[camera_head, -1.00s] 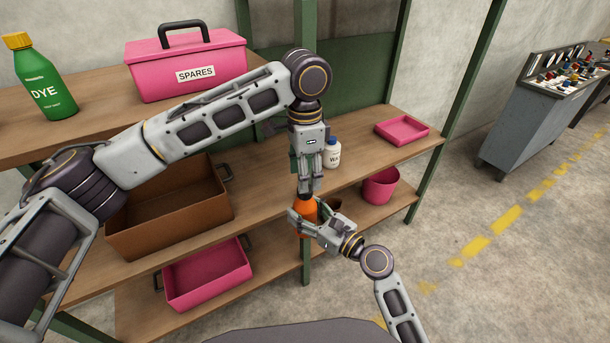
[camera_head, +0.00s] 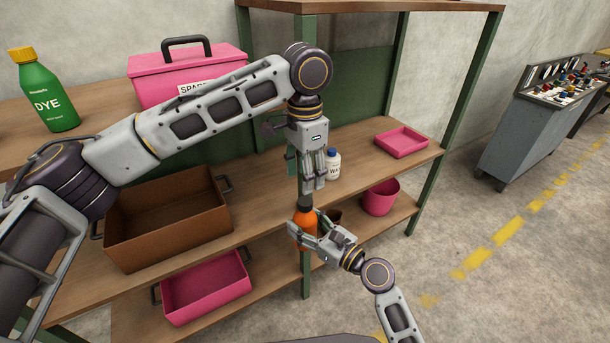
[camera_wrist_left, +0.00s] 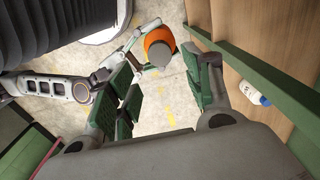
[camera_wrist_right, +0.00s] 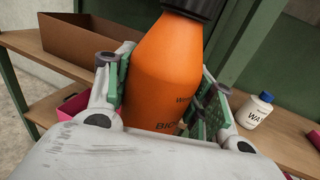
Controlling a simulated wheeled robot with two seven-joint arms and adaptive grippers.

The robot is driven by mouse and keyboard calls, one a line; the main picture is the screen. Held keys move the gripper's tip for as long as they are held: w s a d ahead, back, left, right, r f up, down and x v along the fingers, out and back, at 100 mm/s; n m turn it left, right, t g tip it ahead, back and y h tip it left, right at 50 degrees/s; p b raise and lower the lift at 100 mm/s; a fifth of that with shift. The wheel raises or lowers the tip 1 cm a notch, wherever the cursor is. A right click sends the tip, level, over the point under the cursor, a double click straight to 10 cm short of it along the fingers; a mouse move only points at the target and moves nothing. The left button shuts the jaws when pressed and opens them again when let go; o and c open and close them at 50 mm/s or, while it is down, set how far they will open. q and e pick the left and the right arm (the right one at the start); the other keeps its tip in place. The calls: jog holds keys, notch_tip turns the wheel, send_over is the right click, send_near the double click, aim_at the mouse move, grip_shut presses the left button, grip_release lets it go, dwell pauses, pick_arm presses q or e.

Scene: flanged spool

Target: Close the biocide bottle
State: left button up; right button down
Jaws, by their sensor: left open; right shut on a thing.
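The orange biocide bottle (camera_head: 306,226) is upright in front of the shelf, with a dark cap (camera_head: 305,201) on its neck. In the right wrist view the bottle (camera_wrist_right: 168,75) shows part of its "BIO" label, and the cap (camera_wrist_right: 195,7) sits on the neck, cut by the top edge. My right gripper (camera_head: 303,238) is shut around the bottle body from both sides. My left gripper (camera_head: 315,187) is open and empty just above the cap, pointing down. In the left wrist view the cap (camera_wrist_left: 160,53) lies beyond the parted fingers, clear of them.
A white bottle (camera_head: 333,164) with a blue cap stands on the shelf board (camera_head: 375,163) close behind my left gripper. A green shelf post (camera_head: 306,275) is behind the bottle. A brown bin (camera_head: 160,240), pink tray (camera_head: 402,142) and pink pot (camera_head: 381,197) are nearby.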

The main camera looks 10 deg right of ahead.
aim_at(305, 201)
pick_arm(q)
jog(key=shift+f, duration=0.1)
jog(key=shift+f, duration=3.9)
jog(key=c, duration=1.1)
jog(key=o, duration=1.2)
jog(key=shift+r, duration=0.15)
jog(key=shift+r, duration=5.85)
jog(key=shift+w+f, duration=0.1)
